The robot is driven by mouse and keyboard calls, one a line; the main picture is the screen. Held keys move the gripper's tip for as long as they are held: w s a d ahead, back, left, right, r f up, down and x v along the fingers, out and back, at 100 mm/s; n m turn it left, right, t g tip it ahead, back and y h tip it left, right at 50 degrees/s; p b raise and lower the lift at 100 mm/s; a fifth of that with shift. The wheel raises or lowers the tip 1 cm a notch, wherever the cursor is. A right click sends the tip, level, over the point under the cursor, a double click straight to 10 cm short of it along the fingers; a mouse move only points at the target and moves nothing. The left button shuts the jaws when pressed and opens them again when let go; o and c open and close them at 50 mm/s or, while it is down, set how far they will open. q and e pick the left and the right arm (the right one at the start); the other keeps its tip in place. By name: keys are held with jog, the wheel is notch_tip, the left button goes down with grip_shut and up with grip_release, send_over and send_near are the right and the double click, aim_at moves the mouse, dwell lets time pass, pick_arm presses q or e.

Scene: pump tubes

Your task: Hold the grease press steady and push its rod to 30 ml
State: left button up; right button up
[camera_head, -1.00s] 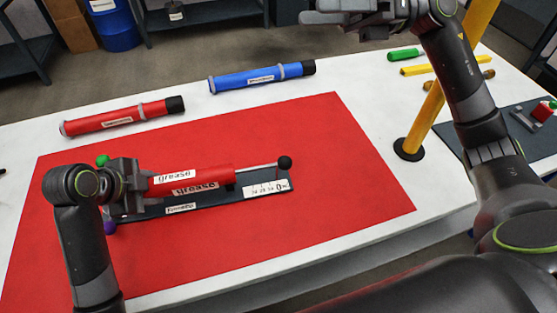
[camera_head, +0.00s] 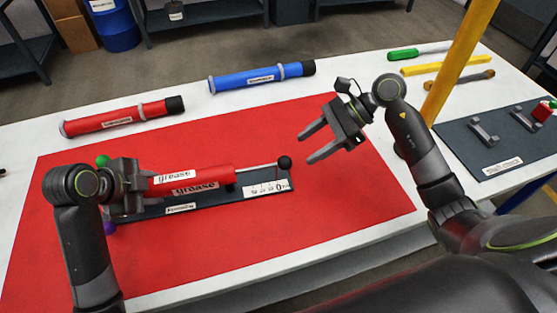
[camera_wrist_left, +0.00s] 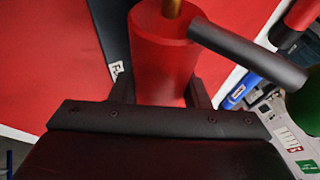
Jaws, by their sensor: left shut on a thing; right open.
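The red grease press (camera_head: 206,176) lies on its dark base plate (camera_head: 160,211) on the red mat. My left gripper (camera_head: 140,188) is shut around the left end of the red barrel. In the left wrist view the red barrel (camera_wrist_left: 160,65) sits between the fingers, with a dark bar crossing beside it. My right gripper (camera_head: 304,146) is open and empty, just right of the knob and apart from it, its fingers pointing left.
A red tube (camera_head: 115,118) and a blue tube (camera_head: 255,77) lie behind the red mat (camera_head: 340,215). A dark fixture plate (camera_head: 480,150) lies at the far right.

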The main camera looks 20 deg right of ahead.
aim_at(284, 161)
jog(key=x, duration=0.8)
jog(key=shift+a, duration=0.15)
jog(key=c, duration=1)
jog(key=shift+w+a, duration=0.2)
jog(key=shift+a, duration=2.75)
jog(key=shift+d, duration=0.2)
jog(key=o, duration=1.2)
jog(key=shift+c, duration=0.2)
